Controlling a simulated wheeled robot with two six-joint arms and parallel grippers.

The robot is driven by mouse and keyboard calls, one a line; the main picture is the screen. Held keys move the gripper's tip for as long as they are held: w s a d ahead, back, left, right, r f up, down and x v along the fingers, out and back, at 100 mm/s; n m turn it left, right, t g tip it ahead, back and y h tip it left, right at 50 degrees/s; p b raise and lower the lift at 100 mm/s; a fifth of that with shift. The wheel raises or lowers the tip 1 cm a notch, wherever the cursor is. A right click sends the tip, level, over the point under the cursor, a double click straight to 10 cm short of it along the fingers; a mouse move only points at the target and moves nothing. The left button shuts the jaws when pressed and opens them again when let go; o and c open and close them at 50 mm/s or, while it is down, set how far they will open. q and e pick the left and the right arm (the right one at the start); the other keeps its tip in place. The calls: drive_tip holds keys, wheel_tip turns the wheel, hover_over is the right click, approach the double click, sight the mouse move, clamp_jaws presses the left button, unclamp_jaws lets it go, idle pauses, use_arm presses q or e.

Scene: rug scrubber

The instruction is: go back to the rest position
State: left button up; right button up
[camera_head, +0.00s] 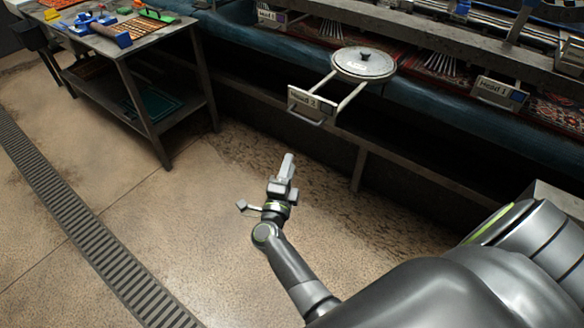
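My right gripper (284,172) hangs over the bare floor in the middle of the view, its fingers pointing away from me. It is seen nearly edge-on, so its fingers overlap and I cannot tell whether it is open or shut. No object shows at its fingertips. It is apart from the machine and from the pulled-out head. My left gripper is not in view.
The rug scrubber's blue beam (440,107) runs across the back right. A round metal head (363,64) sits on a frame with a "Head 2" plate (311,104), sticking out towards me. A metal table (152,45) with tools stands at upper left. A floor grate (90,222) lies left.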

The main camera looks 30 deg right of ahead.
drive_tip(key=s+a+f+n+g+y, duration=0.1)
drive_tip(key=s+f+n+y, duration=0.4)
drive_tip(key=f, duration=0.5)
drive_tip(key=s+a+f+n+y, duration=0.1)
drive_tip(key=s+f+n+y, duration=0.2)
drive_tip(key=f+n, duration=0.5)
drive_tip(key=s+a+f+n+g+y, duration=0.1)
drive_tip(key=s+f+n+y, duration=0.35)
drive_tip(key=f, duration=0.65)
drive_tip(key=s+d+f+n+g, duration=0.2)
drive_tip(key=s+f, duration=0.3)
drive_tip(key=s, duration=0.6)
drive_tip(key=s+d+f+n+g, duration=0.2)
drive_tip(key=s+f+g, duration=0.3)
drive_tip(key=s, duration=0.6)
drive_tip(key=s+d+f+n+g, duration=0.2)
drive_tip(key=s+f+n+g, duration=0.2)
drive_tip(key=s, duration=0.7)
drive_tip(key=shift+s+f, duration=0.3)
drive_tip(key=shift+f, duration=0.6)
